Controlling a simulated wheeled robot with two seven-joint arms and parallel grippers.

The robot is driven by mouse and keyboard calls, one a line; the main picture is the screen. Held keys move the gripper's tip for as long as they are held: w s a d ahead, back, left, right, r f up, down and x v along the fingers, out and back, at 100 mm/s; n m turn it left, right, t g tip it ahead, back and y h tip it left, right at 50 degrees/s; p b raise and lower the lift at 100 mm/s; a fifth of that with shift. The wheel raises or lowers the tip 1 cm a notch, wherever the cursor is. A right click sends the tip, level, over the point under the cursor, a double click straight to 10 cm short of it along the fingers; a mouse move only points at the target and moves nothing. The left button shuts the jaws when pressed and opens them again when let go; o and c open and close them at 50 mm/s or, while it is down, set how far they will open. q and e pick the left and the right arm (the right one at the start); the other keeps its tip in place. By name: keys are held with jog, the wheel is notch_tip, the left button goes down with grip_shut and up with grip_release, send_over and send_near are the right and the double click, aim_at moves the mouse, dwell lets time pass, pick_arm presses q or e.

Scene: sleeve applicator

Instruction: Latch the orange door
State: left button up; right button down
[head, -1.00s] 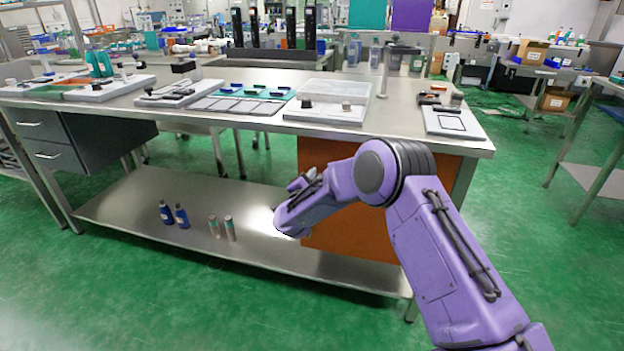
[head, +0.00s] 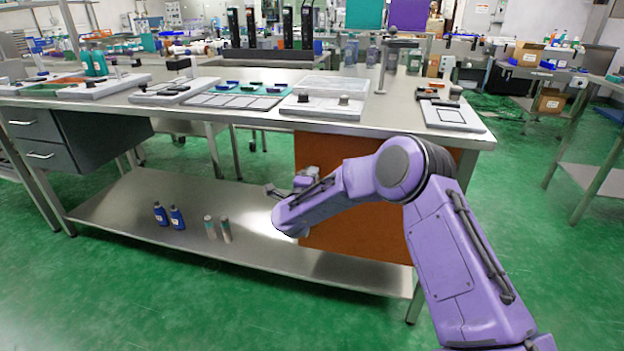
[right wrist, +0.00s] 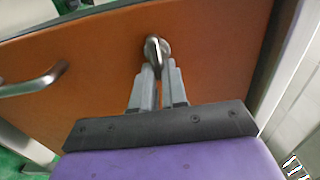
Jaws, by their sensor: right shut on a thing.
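The orange door (head: 352,240) stands upright under the right end of the steel bench, partly hidden by my right arm. In the right wrist view the door (right wrist: 100,60) fills most of the picture. A small metal latch knob (right wrist: 157,46) sits near its upper edge. My right gripper (right wrist: 157,70) is shut on the latch, its two grey fingers close together at the knob. A curved metal handle (right wrist: 35,84) is on the door to the left. My left gripper is not in view.
The bench top (head: 392,112) carries trays and fixtures. The lower shelf (head: 130,205) holds blue bottles (head: 177,218) and two small cylinders (head: 225,229). A grey drawer unit (head: 85,140) hangs at the left. Green floor is open in front.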

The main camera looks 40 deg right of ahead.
dwell(0.5)
jog(key=c, duration=1.2)
grip_release()
jog(key=shift+o, duration=0.2)
jog(key=p+v, duration=0.1)
jog(key=v, duration=0.9)
jog(key=shift+s+a, duration=0.15)
jog(key=shift+s, duration=0.1)
